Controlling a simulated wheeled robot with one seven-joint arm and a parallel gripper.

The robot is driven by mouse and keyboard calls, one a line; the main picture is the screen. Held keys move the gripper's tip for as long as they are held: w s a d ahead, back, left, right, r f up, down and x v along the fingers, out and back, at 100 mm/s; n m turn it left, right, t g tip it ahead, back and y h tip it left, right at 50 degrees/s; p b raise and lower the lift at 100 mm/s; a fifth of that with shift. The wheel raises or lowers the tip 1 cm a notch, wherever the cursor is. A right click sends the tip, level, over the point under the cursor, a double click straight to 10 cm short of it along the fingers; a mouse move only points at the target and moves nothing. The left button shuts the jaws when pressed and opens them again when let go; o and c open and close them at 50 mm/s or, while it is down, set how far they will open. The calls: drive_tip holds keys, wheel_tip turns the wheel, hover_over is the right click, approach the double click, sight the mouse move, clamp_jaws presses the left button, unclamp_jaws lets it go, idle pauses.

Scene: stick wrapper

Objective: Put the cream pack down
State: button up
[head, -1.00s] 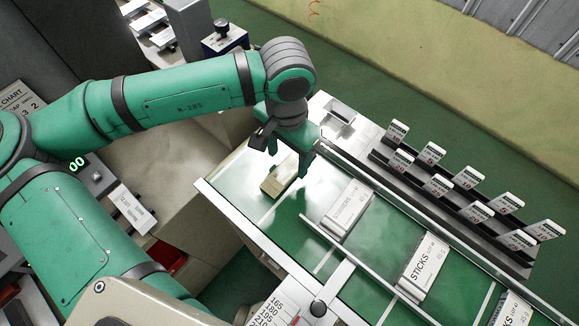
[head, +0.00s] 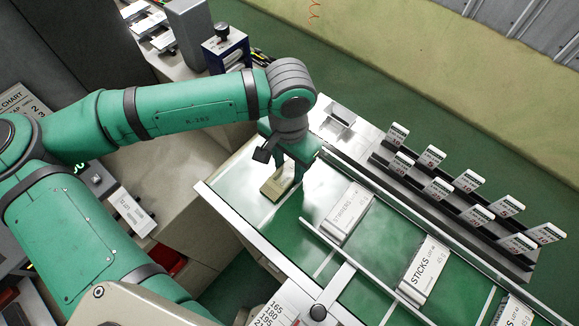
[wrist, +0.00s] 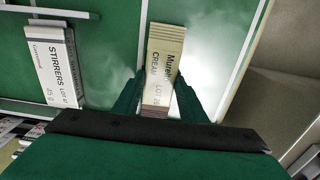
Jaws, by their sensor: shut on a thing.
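The cream pack (head: 276,188) is a small cream-coloured box with ridged stripes on one end. It is at the near left part of the green conveyor belt (head: 232,182), and I cannot tell if it touches the belt. My gripper (head: 290,172) is above it and shut on it. In the wrist view the cream pack (wrist: 163,62) stands between my two green fingers (wrist: 168,100), its "CREAM LOT" print showing and its lower end partly hidden by the hand.
A white "STIRRERS" pack (head: 347,212) and a "STICKS" pack (head: 425,268) lie farther along the belt. A metal guide rail (head: 335,248) runs beside them. A dark rack (head: 450,205) with several upright cards stands along the far side.

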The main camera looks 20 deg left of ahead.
sight(289, 171)
drive_tip(key=shift+r, duration=0.1)
wheel_tip(289, 171, up, 18)
idle(0.5)
